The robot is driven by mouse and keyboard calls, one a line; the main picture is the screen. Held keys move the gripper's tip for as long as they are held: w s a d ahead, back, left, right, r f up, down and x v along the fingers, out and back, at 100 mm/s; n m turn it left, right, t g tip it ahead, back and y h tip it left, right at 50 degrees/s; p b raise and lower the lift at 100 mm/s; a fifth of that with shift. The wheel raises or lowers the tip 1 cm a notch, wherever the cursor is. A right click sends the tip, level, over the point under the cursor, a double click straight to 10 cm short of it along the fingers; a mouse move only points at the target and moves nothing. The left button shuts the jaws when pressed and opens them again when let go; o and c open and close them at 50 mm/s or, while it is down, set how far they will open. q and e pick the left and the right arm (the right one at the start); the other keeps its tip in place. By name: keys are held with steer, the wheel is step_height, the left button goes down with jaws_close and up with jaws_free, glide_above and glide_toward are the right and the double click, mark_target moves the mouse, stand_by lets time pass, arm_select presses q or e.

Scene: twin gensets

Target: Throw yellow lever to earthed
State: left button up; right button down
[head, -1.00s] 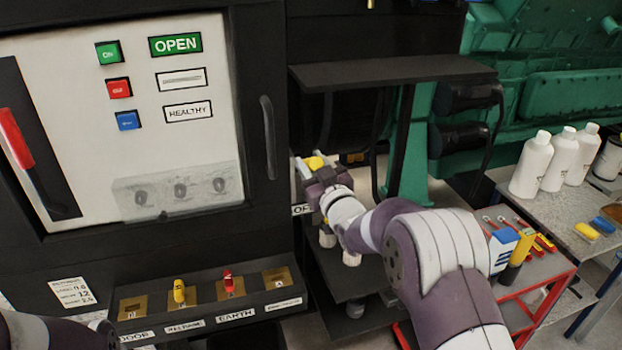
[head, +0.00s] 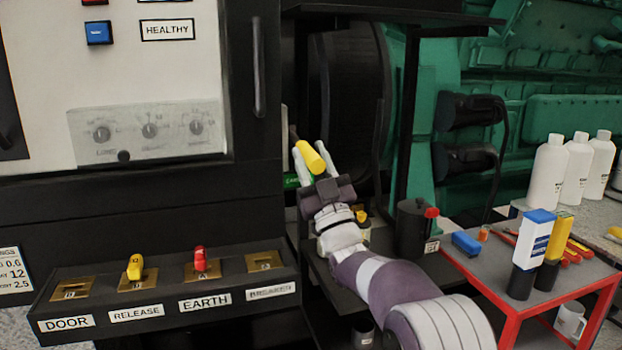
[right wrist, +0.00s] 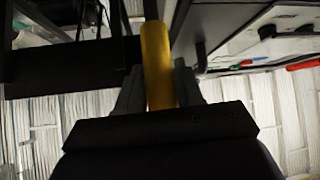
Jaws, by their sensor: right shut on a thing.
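The yellow lever (head: 311,156) stands at the right side of the black cabinet, in the middle of the head view. My right gripper (head: 314,163) is shut on its yellow grip. In the right wrist view the yellow lever (right wrist: 158,65) runs up between the two fingers (right wrist: 158,92). A green label (head: 291,181) shows partly beside the lever; its text is mostly hidden by my gripper. The lever's base is hidden too. My left gripper is not in view.
A key panel marked DOOR, RELEASE, EARTH and BREAKER (head: 170,290) juts out at the lower left, with a yellow key (head: 134,267) and a red key (head: 200,259). A red-framed cart (head: 490,290) with bottles stands right. A dark shelf (head: 390,15) overhangs above.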

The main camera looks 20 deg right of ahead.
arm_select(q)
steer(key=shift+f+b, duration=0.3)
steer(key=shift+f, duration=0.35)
arm_select(e)
steer(key=shift+f, duration=0.3)
steer(key=shift+w, duration=0.1)
steer(key=c, duration=0.8)
jaws_free()
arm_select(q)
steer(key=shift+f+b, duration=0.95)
arm_select(e)
steer(key=v, duration=1.2)
steer(key=shift+s+f, duration=0.25)
steer(key=shift+f, duration=0.05)
